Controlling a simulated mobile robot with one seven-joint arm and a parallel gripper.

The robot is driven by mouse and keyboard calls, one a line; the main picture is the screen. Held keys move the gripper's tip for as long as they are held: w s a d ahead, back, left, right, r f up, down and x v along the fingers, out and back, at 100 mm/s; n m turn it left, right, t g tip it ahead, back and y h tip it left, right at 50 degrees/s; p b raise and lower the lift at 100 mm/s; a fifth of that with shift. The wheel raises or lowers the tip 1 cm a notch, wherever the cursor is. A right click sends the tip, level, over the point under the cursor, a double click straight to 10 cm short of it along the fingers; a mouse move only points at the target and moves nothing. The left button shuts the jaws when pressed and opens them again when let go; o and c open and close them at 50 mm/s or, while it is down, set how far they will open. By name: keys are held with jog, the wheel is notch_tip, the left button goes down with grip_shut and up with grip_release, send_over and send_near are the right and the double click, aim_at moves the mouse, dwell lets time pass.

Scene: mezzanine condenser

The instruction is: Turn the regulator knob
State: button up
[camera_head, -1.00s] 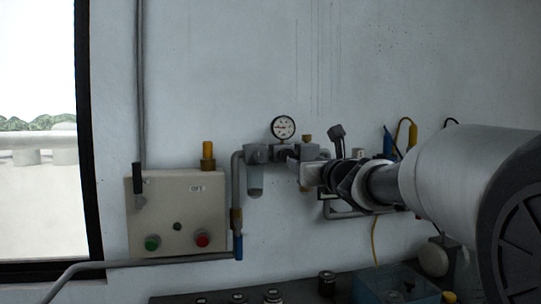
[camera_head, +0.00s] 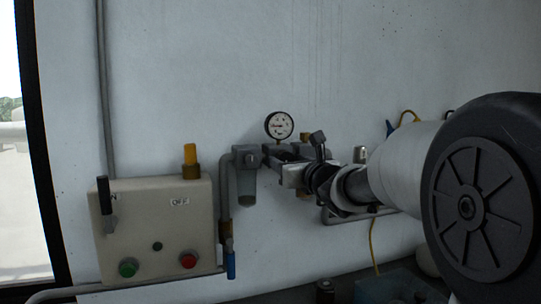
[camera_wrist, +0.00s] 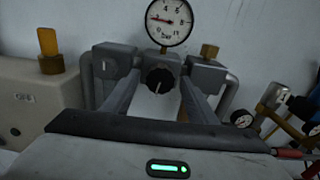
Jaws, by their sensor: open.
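The regulator knob is black and ridged with a pale mark, and shows in the wrist view (camera_wrist: 159,78) below the round pressure gauge (camera_wrist: 164,20). My gripper (camera_wrist: 160,90) is open, its two fingers reaching forward on either side of the knob in the picture. I cannot tell whether either finger touches it. In the head view my gripper (camera_head: 281,161) is at the regulator, just below the gauge (camera_head: 279,125). There the knob is hidden by my gripper and wrist.
A beige control box (camera_head: 154,230) with green and red buttons is on the wall at left. A grey filter bowl (camera_head: 245,180) hangs beside the regulator. A pipe and blue-handled valve (camera_head: 231,263) lie between them. Yellow-ended fittings (camera_wrist: 285,105) are at right in the wrist view.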

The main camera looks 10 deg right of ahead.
jog(key=shift+w, duration=0.25)
jog(key=shift+s, duration=0.1)
jog(key=c, duration=1)
jog(key=shift+c, duration=0.2)
